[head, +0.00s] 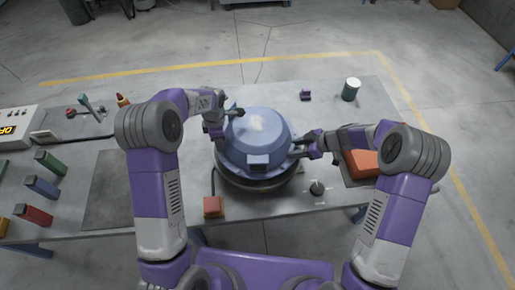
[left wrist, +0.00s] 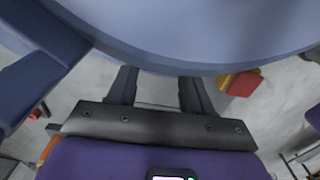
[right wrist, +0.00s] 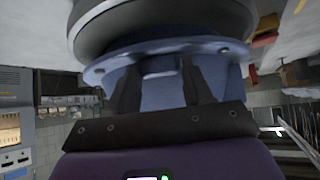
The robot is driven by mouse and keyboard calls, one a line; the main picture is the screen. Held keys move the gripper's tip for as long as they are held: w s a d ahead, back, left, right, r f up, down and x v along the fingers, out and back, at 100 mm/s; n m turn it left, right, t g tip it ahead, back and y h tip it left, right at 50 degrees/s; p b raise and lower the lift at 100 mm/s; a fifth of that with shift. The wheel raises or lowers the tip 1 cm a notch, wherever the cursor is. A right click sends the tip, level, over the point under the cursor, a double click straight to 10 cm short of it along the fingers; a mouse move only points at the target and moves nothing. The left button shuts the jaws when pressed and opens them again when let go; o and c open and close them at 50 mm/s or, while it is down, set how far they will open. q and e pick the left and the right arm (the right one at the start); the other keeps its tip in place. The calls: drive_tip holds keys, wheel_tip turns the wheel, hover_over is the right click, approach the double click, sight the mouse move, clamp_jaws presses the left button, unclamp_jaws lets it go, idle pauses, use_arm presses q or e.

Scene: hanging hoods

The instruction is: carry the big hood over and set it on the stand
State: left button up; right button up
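The big hood (head: 258,135) is a blue dome with a pale patch on top and a small box on its near side. It sits over a dark round stand (head: 262,184); from here I cannot tell whether it rests fully on it. My left gripper (head: 217,131) is at the hood's left side. In the left wrist view its fingers (left wrist: 158,88) are apart, their tips hidden behind the hood's edge (left wrist: 180,40). My right gripper (head: 300,147) is at the hood's right side. In the right wrist view its fingers (right wrist: 161,75) flank a small blue tab under the flange.
A red-orange block (head: 213,206) lies in front of the stand. An orange box (head: 362,163) is by my right arm. Several coloured blocks lie left.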

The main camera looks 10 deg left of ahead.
use_arm(q)
drive_tip(key=o, duration=0.3)
drive_tip(key=shift+d+r, duration=0.15)
drive_tip(key=shift+d, duration=0.1)
use_arm(e)
drive_tip(key=o, duration=0.3)
drive_tip(key=shift+s+a+r, duration=0.1)
drive_tip(key=shift+a+r, duration=0.05)
use_arm(q)
drive_tip(key=shift+w+a, duration=0.1)
drive_tip(key=shift+a, duration=0.1)
use_arm(e)
drive_tip(key=shift+d, duration=0.3)
use_arm(q)
wheel_tip(320, 180, up, 12)
use_arm(e)
drive_tip(key=v, duration=1.1)
drive_tip(key=shift+d+r, duration=0.2)
drive_tip(key=shift+r, duration=0.1)
use_arm(q)
drive_tip(key=shift+o, duration=0.2)
drive_tip(key=a, duration=0.2)
drive_tip(key=s+a, duration=0.1)
drive_tip(key=a, duration=0.1)
drive_tip(key=shift+s+a, duration=0.15)
